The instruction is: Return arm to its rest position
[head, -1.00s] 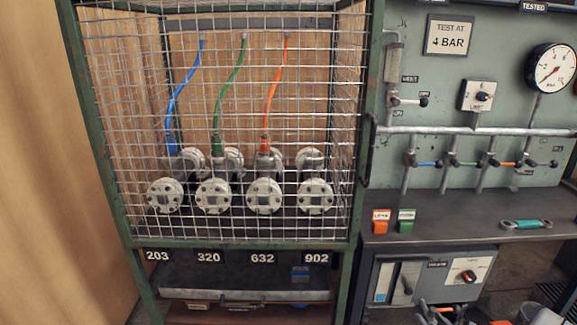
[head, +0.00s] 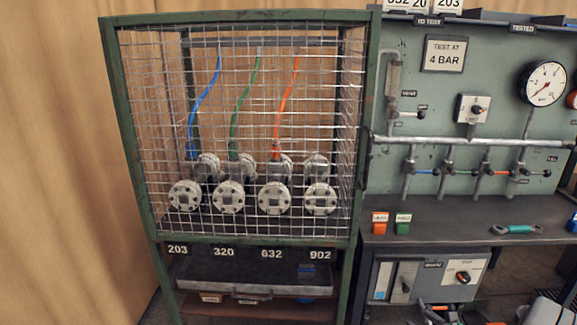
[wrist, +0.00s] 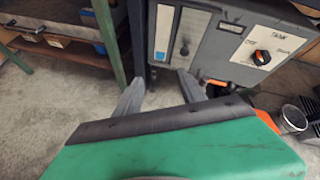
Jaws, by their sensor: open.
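My gripper (wrist: 160,92) shows in the wrist view as two grey fingers held apart beyond a green and black body. Nothing is between the fingers. They point down toward the concrete floor in front of the bench's lower control box (wrist: 225,40). I cannot make out my gripper with certainty in the head view. The wire cage (head: 240,238) stands apart from it, at the left, with several flanged pipe pieces inside.
A grey panel with a gauge (head: 543,83) rises behind. A dark container (wrist: 293,118) stands right of my gripper. Bare floor (wrist: 60,100) lies left.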

